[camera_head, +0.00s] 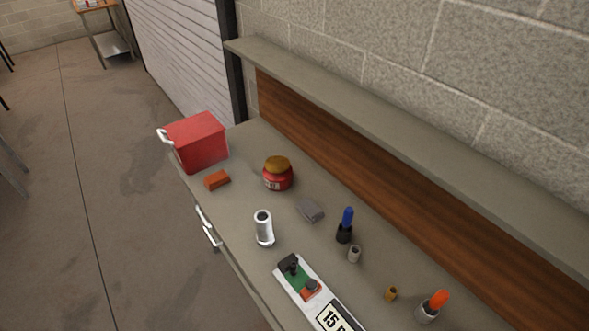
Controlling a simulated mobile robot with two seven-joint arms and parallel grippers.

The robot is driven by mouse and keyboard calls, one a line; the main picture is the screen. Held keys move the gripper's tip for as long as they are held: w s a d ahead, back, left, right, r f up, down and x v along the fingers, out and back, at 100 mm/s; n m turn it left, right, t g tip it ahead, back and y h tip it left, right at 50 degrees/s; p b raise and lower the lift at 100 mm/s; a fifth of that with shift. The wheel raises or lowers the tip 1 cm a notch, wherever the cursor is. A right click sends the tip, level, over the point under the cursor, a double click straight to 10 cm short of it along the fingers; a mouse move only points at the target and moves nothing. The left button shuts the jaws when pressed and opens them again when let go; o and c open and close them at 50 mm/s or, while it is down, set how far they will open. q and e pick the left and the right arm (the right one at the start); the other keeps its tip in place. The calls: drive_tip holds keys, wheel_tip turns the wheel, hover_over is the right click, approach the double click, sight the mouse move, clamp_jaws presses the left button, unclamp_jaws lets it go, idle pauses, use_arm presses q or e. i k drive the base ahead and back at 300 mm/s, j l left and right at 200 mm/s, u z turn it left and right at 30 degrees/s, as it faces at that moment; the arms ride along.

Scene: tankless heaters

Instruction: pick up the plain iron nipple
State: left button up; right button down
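A small grey hollow cylinder (354,254), which looks like the plain iron nipple, stands upright on the grey counter (238,262). It is just in front of a blue-topped item with a black base (345,228). A smaller brass-coloured cylinder (391,294) stands to its right and nearer. I cannot tell for certain from the surface alone which piece is iron. Neither of my grippers is in view.
A red box (197,141), an orange-red block (217,180), a red jar with a brown lid (278,174) and a grey block (309,210) are on the counter. A white labelled strip (316,299) lies in front; an orange-topped item (433,306) stands right. A shelf (400,135) overhangs the back.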

sight(293, 266)
drive_tip(key=i+l+u, duration=0.25)
drive_tip(key=k, duration=0.45)
drive_tip(key=i+j+z, duration=0.3)
drive_tip(key=j, duration=0.3)
drive_tip(key=j+z, duration=0.3)
drive_tip(key=j, duration=0.3)
drive_tip(key=j+z, duration=0.25)
drive_tip(key=j, duration=0.45)
